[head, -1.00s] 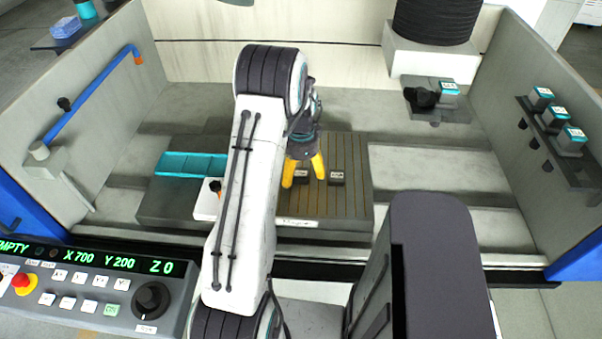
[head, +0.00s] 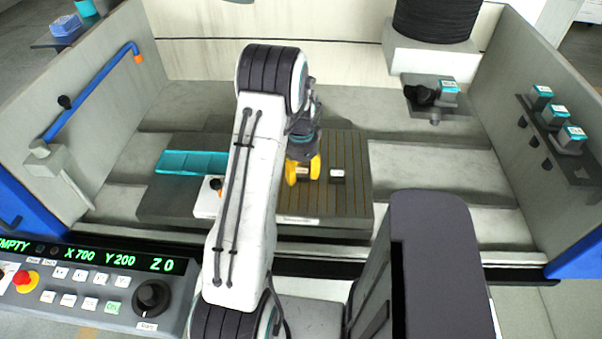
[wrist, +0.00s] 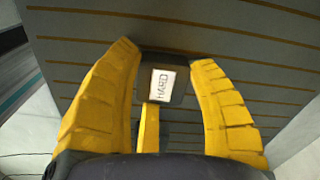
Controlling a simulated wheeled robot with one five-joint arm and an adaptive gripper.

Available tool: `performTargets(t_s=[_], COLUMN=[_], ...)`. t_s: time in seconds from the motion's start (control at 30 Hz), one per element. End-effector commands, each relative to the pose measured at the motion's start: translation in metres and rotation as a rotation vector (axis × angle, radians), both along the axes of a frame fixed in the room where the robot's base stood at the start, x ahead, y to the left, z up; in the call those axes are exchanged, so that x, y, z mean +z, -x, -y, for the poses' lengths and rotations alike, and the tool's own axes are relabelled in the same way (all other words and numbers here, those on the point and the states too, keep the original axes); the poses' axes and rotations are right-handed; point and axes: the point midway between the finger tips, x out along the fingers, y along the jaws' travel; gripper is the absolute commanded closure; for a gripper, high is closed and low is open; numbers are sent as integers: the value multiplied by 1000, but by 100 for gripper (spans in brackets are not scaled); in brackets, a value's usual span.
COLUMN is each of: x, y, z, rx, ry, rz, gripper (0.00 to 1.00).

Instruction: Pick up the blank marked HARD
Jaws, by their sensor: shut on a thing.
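The blank marked HARD (wrist: 163,84) is a small dark block with a white label, and its lettering reads sideways in the wrist view. My gripper (head: 303,169) has yellow fingers, and they are shut on this blank over the brown slotted plate (head: 346,201). In the wrist view, one finger stands on each side of the blank and a third shows below it. In the head view the fingers hide most of the blank. I cannot tell whether it still touches the plate.
A second dark block (head: 337,176) with a pale label lies just right of my gripper. A holder (head: 436,96) stands at the back right.

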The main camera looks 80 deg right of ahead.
Motion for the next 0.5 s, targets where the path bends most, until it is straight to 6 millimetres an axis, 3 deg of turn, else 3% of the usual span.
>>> performTargets(t_s=[0.13, 0.5], x=[0, 4], y=[0, 0], z=[0, 1], rx=[0, 0], ry=[1, 4], rz=[0, 0], gripper=[83, 84])
